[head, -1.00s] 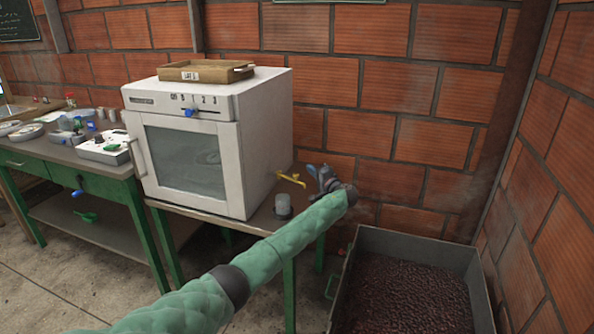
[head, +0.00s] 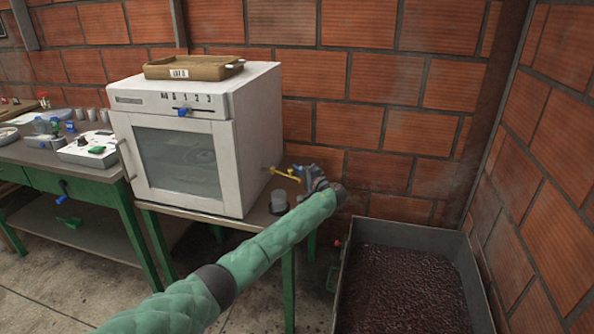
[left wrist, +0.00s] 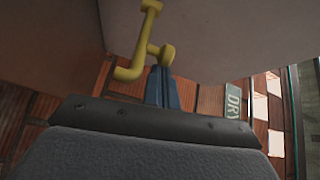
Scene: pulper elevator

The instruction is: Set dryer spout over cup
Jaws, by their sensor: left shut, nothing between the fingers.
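The dryer (head: 185,145) is a white box with a glass door, on a table. Its yellow spout (head: 284,173) sticks out from its right side. A small clear cup (head: 279,197) with a dark base stands upright on the table near the spout. My left gripper (head: 298,170) is shut and empty at the spout's outer end. In the left wrist view, its blue fingers (left wrist: 160,72) are right by a knob of the yellow spout (left wrist: 128,72), seeming to touch it. The spout's bent end hangs to the left of the fingers there. My right gripper is not in view.
A metal bin of dark beans (head: 352,290) stands on the floor to the right. A green bench (head: 95,180) with small items stands at the left. A brick wall (head: 390,130) is close behind.

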